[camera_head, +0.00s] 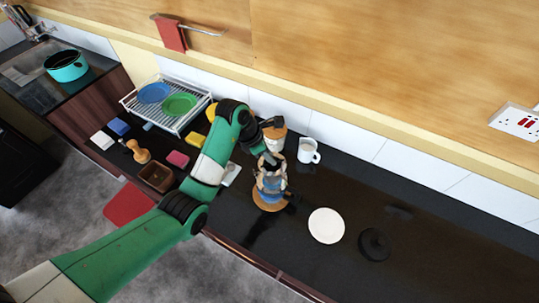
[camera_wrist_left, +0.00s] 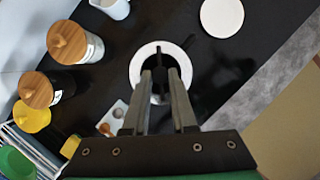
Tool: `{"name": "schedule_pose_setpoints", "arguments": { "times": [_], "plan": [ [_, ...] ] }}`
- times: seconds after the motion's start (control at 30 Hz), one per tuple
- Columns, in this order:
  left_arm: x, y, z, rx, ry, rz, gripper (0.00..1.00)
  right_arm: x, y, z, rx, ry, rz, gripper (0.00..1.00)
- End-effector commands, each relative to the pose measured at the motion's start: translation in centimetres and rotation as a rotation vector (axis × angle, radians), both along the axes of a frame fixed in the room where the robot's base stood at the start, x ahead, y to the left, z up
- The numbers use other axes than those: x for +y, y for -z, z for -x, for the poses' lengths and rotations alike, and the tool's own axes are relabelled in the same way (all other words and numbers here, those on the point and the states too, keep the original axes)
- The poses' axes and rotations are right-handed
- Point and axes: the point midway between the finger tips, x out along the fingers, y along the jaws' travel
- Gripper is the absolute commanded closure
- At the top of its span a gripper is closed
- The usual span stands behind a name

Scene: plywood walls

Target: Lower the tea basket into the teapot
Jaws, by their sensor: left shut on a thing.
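The blue-grey teapot (camera_head: 270,186) stands on a round wooden trivet (camera_head: 268,206) on the dark counter, its black handle (camera_head: 291,195) to the right. My left gripper (camera_head: 272,162) points down over the teapot's top. In the left wrist view my left gripper (camera_wrist_left: 167,75) is shut on the narrow dark upper part of the tea basket (camera_wrist_left: 159,58), in the middle of a round pale rim (camera_wrist_left: 138,68). Most of the basket is hidden by the fingers, and I cannot tell how deep it sits. My right gripper is not in view.
A white round plate (camera_head: 326,225) and a black disc (camera_head: 375,244) lie right of the teapot. A white jug (camera_head: 308,151) and a wooden-lidded canister (camera_head: 274,138) stand behind it. A dish rack (camera_head: 190,119) with plates is at the back left. The far right counter is clear.

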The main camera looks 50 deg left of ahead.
Motion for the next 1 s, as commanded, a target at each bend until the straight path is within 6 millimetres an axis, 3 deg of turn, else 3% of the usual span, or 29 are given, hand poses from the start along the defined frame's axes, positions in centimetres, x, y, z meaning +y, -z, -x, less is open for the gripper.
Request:
{"name": "schedule_pose_setpoints", "arguments": {
  "times": [0.57, 1.0],
  "plan": [
    [0.0, 0.6, 0.0, 0.000, 0.000, 0.000, 1.00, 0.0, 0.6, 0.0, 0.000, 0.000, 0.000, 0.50],
    [0.0, 2.6, 0.0, 0.000, 0.000, 0.000, 1.00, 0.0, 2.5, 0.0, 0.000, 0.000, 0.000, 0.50]
  ]
}}
